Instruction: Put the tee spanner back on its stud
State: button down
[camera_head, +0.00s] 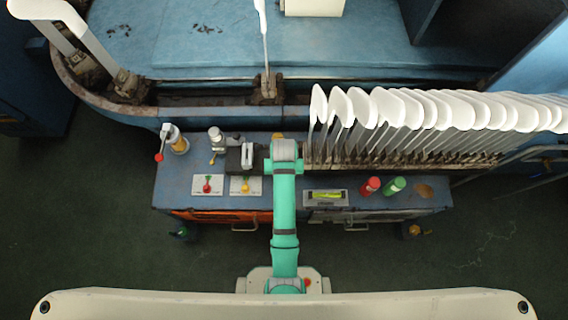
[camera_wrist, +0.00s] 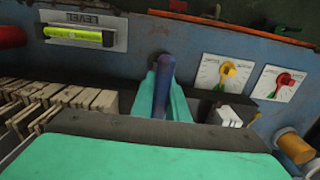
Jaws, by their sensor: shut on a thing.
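In the wrist view, a dark blue round bar (camera_wrist: 163,88), which looks like part of the tee spanner, stands between the two teal fingers of my gripper (camera_wrist: 165,84). The gripper is shut on it. The rest of the spanner is hidden behind the wrist housing, so I cannot tell whether it touches anything. In the head view my gripper is below the grey wrist (camera_head: 285,150), over the bench's back middle, and hides the spanner. I cannot make out the stud in either view.
The blue bench (camera_head: 240,205) carries two dial plates (camera_head: 207,185), a spirit level (camera_head: 325,196), and red (camera_head: 370,186) and green (camera_head: 394,185) cans. A dense row of white sock forms (camera_head: 400,108) stands close to the right of my wrist. A small white block (camera_wrist: 228,115) is beside the fingers.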

jog(key=shift+s+a+f, duration=0.1)
jog(key=shift+s+f, duration=0.05)
jog(key=shift+f, duration=0.85)
jog(key=shift+f, duration=0.6)
jog(key=c, duration=1.7)
grip_release()
jog(key=shift+r, duration=4.4)
